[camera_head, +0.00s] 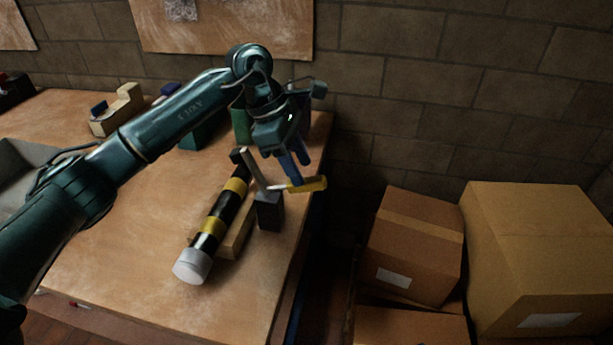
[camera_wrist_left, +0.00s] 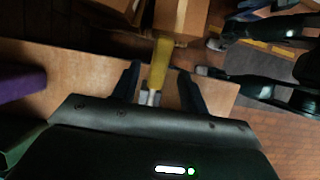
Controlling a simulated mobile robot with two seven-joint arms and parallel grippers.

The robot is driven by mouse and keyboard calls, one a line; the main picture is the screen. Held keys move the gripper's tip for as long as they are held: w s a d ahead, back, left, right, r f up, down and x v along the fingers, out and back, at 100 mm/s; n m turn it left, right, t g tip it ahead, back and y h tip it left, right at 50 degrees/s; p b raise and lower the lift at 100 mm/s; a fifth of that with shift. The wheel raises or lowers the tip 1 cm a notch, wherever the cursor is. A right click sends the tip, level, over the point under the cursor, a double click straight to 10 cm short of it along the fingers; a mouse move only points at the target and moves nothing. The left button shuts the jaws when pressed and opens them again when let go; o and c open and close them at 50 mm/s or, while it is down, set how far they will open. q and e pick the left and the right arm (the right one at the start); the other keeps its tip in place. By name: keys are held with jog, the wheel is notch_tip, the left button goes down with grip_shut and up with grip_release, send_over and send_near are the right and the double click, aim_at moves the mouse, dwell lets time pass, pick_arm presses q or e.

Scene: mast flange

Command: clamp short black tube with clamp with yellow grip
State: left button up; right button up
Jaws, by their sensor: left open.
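A black tube with yellow bands (camera_head: 219,214) and a pale grey end cap lies slanted on the table. The clamp's yellow grip (camera_head: 308,185) sticks out over the table's right edge, beside a dark block (camera_head: 269,210) and a thin upright bar (camera_head: 254,167). How these parts join is partly unclear. My left gripper (camera_head: 298,177) is just above the grip, fingers pointing down. In the left wrist view the yellow grip (camera_wrist_left: 160,62) shows between the two spread fingers, with a gap on each side. My right gripper is not recognisable in either view.
The wooden table (camera_head: 120,240) ends close to the right of the clamp. A wooden block (camera_head: 239,232) lies beside the tube. Cardboard boxes (camera_head: 414,245) stand right of the table. A brick wall (camera_head: 430,90) is behind. The front left tabletop is clear.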

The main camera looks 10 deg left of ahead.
aim_at(306, 179)
pick_arm(q)
jog(key=shift+x, duration=2.15)
jog(key=shift+c, duration=0.2)
grip_shut()
